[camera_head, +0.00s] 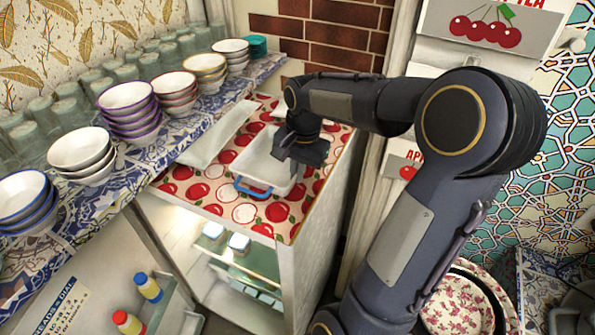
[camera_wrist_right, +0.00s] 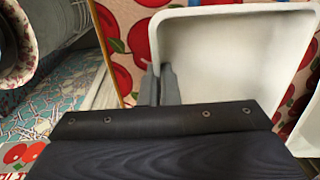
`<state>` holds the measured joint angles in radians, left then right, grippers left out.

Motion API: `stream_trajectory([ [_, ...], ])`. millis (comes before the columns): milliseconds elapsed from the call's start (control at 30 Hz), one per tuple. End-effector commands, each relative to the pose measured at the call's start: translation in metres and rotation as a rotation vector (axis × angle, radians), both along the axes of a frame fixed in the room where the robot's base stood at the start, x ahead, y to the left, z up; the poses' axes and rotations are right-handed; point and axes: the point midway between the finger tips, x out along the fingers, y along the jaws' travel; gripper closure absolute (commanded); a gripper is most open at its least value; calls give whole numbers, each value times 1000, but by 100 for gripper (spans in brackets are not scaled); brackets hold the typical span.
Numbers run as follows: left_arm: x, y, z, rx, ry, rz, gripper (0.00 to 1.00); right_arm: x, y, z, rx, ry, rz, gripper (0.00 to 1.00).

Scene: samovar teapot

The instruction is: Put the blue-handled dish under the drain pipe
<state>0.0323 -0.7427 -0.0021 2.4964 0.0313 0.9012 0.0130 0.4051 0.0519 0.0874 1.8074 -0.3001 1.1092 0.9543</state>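The blue-handled dish (camera_head: 262,165) is a white rectangular tray on the apple-patterned top of a cabinet. Its blue handle (camera_head: 252,189) points to the near side. My right gripper (camera_head: 303,150) is at the dish's right edge, pointing down. In the right wrist view the dish (camera_wrist_right: 235,55) fills the upper middle. The right gripper's fingers (camera_wrist_right: 160,86) are close together there, one on each side of the dish wall, and look shut on it. I cannot tell whether the dish is lifted. The left gripper and a drain pipe are not in view.
Another white tray (camera_head: 217,135) lies left of the dish. A tiled shelf (camera_head: 182,128) with stacked bowls and glasses runs along the left. A brick wall (camera_head: 330,35) stands behind. A flowered bowl (camera_head: 460,305) is at lower right.

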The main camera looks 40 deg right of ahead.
Motion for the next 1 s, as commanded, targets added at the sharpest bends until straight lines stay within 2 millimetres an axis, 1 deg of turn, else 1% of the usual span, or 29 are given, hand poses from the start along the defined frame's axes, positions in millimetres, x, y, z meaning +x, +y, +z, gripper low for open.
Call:
stream_trajectory([
  [67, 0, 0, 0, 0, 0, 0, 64, 0, 0, -4, 0, 0, -1, 100],
  [267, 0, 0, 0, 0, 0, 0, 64, 0, 0, -3, -1, -1, 0, 100],
  [400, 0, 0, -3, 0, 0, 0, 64, 0, 0, -8, -1, -1, 0, 100],
  [600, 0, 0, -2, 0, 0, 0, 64, 0, 0, -7, 0, 0, 0, 76],
  [867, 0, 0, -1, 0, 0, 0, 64, 0, 0, -5, 0, 0, 0, 76],
  [933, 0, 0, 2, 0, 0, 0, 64, 0, 0, -1, -1, -1, 0, 76],
  [1000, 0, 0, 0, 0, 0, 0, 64, 0, 0, 4, -1, -3, 0, 76],
])
